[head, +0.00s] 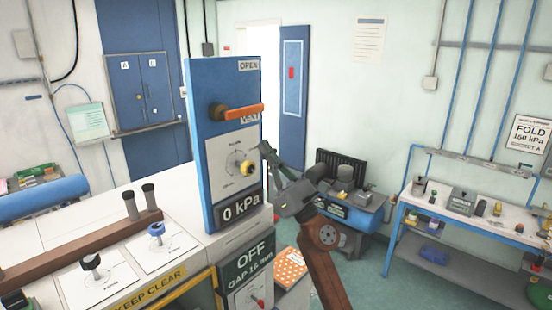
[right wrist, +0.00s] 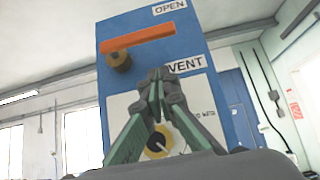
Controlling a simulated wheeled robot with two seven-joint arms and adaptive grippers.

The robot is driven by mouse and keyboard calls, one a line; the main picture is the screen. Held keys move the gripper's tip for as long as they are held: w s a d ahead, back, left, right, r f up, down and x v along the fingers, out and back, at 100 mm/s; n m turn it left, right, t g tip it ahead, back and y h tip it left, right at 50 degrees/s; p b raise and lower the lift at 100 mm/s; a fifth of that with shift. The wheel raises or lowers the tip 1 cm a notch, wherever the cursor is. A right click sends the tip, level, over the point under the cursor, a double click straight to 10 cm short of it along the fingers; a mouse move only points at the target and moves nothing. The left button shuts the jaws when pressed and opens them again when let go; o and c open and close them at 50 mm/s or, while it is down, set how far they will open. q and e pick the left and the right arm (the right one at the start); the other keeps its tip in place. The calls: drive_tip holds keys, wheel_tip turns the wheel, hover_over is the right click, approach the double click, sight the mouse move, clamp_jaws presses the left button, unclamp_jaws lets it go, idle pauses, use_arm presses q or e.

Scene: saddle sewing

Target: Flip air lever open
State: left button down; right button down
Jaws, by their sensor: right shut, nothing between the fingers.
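The air lever (head: 241,112) is an orange bar on a brass pivot, on the upper part of a blue panel (head: 196,150). It points right, close to level, ending near the VENT label in the head view, with the OPEN label above it. In the right wrist view the lever (right wrist: 150,38) shows whole, above the fingers. My right gripper (head: 266,150) is shut and empty, at the panel's right edge and below the lever, apart from it. My left gripper is not in view.
Below the lever are a yellow knob (head: 245,168) and a display reading 0 kPa (head: 241,211). A white bench (head: 60,222) with a brown bar and small knobs lies left. A compressor (head: 348,195) stands behind my right arm, and a side table (head: 470,228) stands far right.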

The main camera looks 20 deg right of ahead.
sight(243, 111)
wheel_tip(243, 111, up, 6)
drive_tip(key=w+a+p, duration=0.1)
drive_tip(key=w+p, duration=0.1)
drive_tip(key=p, duration=0.1)
drive_tip(key=shift+a, duration=0.15)
drive_tip(key=shift+s+d, duration=0.1)
drive_tip(key=shift+d, duration=0.1)
